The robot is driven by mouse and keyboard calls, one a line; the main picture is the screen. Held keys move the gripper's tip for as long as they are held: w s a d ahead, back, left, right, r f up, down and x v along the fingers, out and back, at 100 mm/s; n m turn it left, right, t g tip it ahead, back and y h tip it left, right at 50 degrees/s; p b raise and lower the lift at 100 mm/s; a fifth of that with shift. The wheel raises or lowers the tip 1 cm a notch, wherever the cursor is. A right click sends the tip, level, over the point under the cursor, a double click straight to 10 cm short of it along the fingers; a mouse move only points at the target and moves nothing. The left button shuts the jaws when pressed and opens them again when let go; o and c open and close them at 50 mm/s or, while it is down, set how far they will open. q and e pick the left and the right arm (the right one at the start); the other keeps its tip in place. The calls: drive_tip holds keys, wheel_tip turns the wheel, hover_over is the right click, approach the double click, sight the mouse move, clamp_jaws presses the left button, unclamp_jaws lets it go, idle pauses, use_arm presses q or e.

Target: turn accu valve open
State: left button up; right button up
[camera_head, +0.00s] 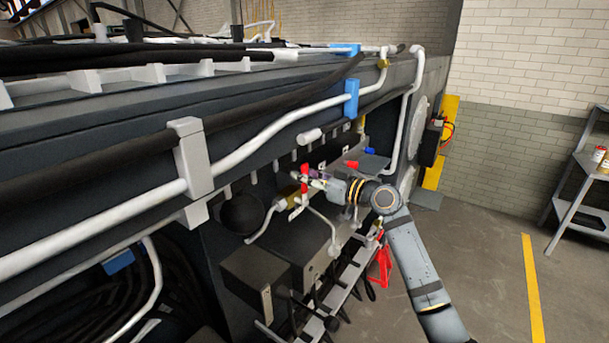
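A red valve handle (304,184) stands upright beside the pipes under the chassis beam, near a round black accumulator (243,213). My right arm comes in from the lower right. My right gripper (316,179) points left with its fingertips at the red handle. The gripper is small here, and I cannot tell whether the fingers are apart or closed, or whether they touch the handle. The gripper hides part of what lies behind it. My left gripper is not in view.
The chassis beam (120,140), with white pipes and black hoses, runs above the valve. Grey boxes (250,280) and a rail of black levers sit below. A red part (379,268) hangs near my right forearm. Open floor (490,290) lies to the right, with a shelf (580,180) beyond.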

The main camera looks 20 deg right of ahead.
clamp_jaws()
drive_tip(key=shift+f+b, duration=0.15)
drive_tip(key=shift+b, duration=0.45)
drive_tip(key=s+a+f+n+b, duration=0.5)
drive_tip(key=f+n+b, duration=0.3)
drive_tip(key=n+b, duration=1)
drive_tip(key=shift+s+a+f+b, duration=0.2)
drive_tip(key=shift+a+b, duration=0.7)
drive_tip(key=shift+b, duration=2.45)
drive_tip(key=shift+f, duration=0.15)
drive_tip(key=o, duration=0.8)
unclamp_jaws()
